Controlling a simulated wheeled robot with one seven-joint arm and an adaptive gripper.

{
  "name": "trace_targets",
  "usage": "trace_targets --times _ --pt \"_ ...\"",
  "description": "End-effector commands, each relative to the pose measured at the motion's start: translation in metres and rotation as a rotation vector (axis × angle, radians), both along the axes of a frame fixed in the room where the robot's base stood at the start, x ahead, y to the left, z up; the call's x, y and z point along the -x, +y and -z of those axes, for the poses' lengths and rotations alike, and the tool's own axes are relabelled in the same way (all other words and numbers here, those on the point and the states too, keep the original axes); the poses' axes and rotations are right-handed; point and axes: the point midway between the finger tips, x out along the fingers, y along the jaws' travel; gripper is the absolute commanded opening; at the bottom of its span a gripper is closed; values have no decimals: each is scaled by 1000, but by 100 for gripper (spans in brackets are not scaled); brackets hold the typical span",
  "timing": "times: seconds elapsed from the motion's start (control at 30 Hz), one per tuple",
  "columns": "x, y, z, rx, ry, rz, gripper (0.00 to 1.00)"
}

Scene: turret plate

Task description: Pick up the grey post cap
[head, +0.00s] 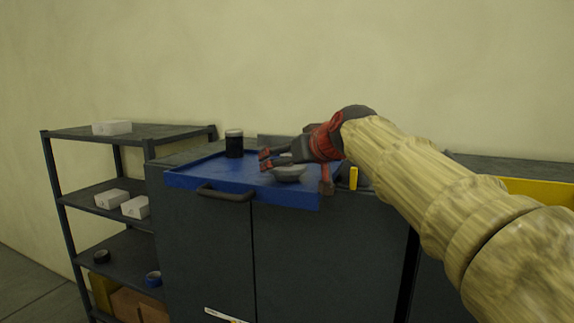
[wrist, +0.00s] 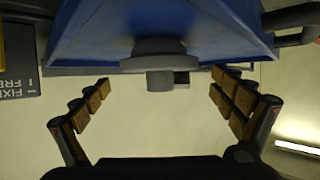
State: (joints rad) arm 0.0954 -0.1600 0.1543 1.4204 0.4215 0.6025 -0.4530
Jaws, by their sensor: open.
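The grey post cap (head: 289,174) is on the blue tray (head: 240,185) on top of the dark cabinet. It is a wide, low disc with a narrower round stub, which shows in the wrist view (wrist: 159,78). My gripper (head: 268,160) is open and empty, low over the tray at the cap. In the wrist view its padded fingers (wrist: 160,82) stand to either side of the cap, with clear gaps on both sides. In the head view my gripper partly overlaps the cap. I cannot tell whether they touch.
A dark jar with a pale lid (head: 234,144) stands at the tray's back left. A dark handle (head: 225,194) is at the tray's front. A small yellow upright piece (head: 353,178) is right of the tray. Shelves (head: 105,190) stand left, a yellow bin (head: 540,190) right.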

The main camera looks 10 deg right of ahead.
Motion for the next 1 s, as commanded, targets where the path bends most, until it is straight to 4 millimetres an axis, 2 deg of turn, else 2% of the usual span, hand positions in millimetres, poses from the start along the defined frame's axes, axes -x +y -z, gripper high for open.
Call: trace_targets --times 0.17,0.43,1.0 --pt "-16 3 6 0 1 0 95" --pt "-18 3 8 0 0 1 95" --pt "-18 3 8 0 0 1 62"
